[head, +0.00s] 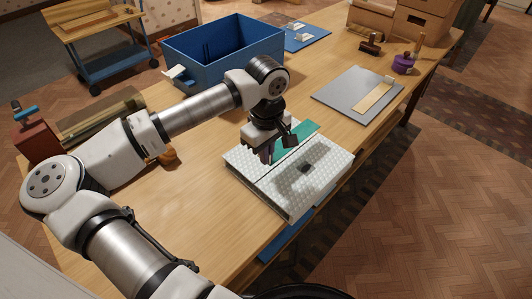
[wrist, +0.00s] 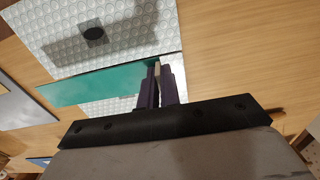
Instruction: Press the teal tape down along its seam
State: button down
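In the wrist view the teal tape (wrist: 95,87) runs from the left to my fingertips, between two dimpled panels. A dark square patch (head: 306,166) marks the front panel. My gripper (head: 268,157) points down over the near-left part of the seam. In the wrist view its dark purple fingers (wrist: 158,72) are close together at the tape's end, with a narrow pale strip showing between them. Whether the tips touch the tape is unclear.
A blue bin (head: 225,48) stands behind my arm. A grey board (head: 350,96) with a tan strip lies at the right, near a purple item (head: 403,64). Cardboard boxes (head: 395,18) stand at the back.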

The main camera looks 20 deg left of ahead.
aim_at(267, 177)
jog(key=shift+f+b, duration=2.7)
jog(key=shift+b, duration=0.15)
jog(key=shift+f+b, duration=0.45)
jog(key=shift+b, duration=0.1)
jog(key=c, duration=1.5)
grip_release()
jog(key=shift+c, duration=0.2)
jog(key=shift+r, duration=0.1)
notch_tip(267, 177, up, 14)
jog(key=shift+f+b, duration=0.15)
jog(key=shift+b, duration=0.65)
